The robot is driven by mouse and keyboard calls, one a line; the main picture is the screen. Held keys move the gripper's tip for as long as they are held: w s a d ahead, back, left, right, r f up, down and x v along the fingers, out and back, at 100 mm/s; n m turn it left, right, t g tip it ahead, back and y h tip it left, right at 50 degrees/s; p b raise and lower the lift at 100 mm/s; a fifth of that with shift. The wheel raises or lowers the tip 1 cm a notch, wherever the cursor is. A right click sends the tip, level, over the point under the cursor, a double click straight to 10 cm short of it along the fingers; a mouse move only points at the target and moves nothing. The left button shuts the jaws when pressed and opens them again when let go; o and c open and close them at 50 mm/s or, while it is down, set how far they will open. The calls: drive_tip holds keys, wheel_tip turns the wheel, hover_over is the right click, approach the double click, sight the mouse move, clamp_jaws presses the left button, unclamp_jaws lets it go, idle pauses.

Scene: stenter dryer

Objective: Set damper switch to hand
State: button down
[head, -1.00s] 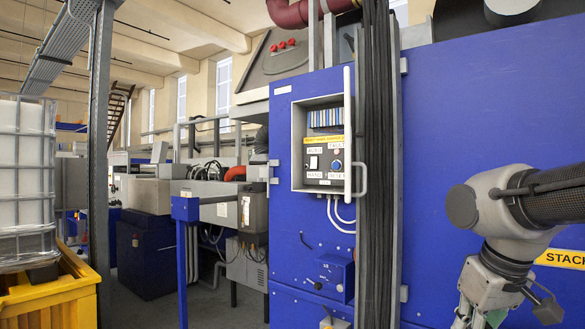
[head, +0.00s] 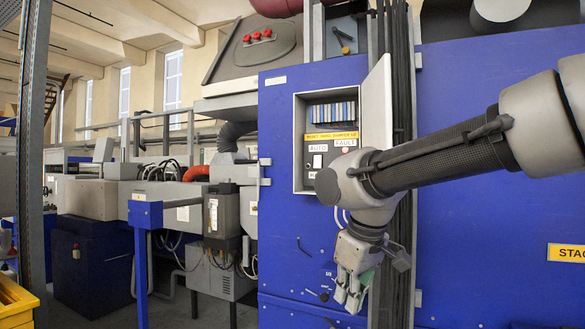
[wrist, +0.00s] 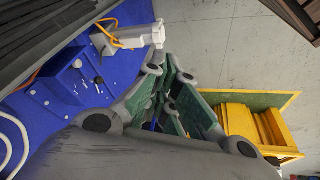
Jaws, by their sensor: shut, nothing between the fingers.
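Below the strip are AUTO and FAULT labels and a white rocker switch (head: 317,161). My arm's wrist covers the lower right of the panel, so the HAND label is only partly visible. My gripper (head: 350,306) hangs below the panel, in front of the blue cabinet, pointing down. Its fingers are together and empty. The wrist view also shows the gripper (wrist: 172,100), apart from the panel, which is not visible there.
The panel's door (head: 377,105) stands open at its right, beside vertical black cables (head: 403,70). A small blue control box with knobs (wrist: 75,82) and a white fitting (wrist: 135,36) sit near the gripper. A yellow bin (wrist: 262,125) stands on the floor.

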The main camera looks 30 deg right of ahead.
sight(317, 162)
drive_tip(key=w+a+r+n+t+h, duration=0.1)
drive_tip(key=w+a+r+n+h, duration=0.1)
drive_tip(key=w+r+n, duration=0.6)
drive_tip(key=w+a+r+n+t+h, duration=0.1)
drive_tip(key=w+a+r+n+h, duration=0.1)
drive_tip(key=w+r+n, duration=0.55)
drive_tip(key=w+d+r+n+h, duration=0.1)
drive_tip(key=w+r+n+h, duration=0.1)
drive_tip(key=r, duration=0.5)
drive_tip(key=w+d+r+n+t+h, duration=0.1)
drive_tip(key=w+r+n+h, duration=0.1)
drive_tip(key=r+n, duration=0.3)
wheel_tip(317, 162, up, 3)
drive_tip(key=shift+r, duration=0.2)
drive_tip(key=shift+w+n, duration=0.1)
drive_tip(key=shift+n, duration=0.15)
drive_tip(key=shift+w+d+r+x, duration=0.15)
drive_tip(key=shift+r+x, duration=0.1)
drive_tip(key=shift+x, duration=2)
drive_tip(key=shift+w+d+r+x, duration=0.15)
drive_tip(key=shift+r+x, duration=0.1)
drive_tip(key=shift+x, duration=2)
drive_tip(key=shift+d+r+x, duration=0.2)
drive_tip(key=shift+r+x, duration=0.1)
drive_tip(key=shift+x, duration=2)
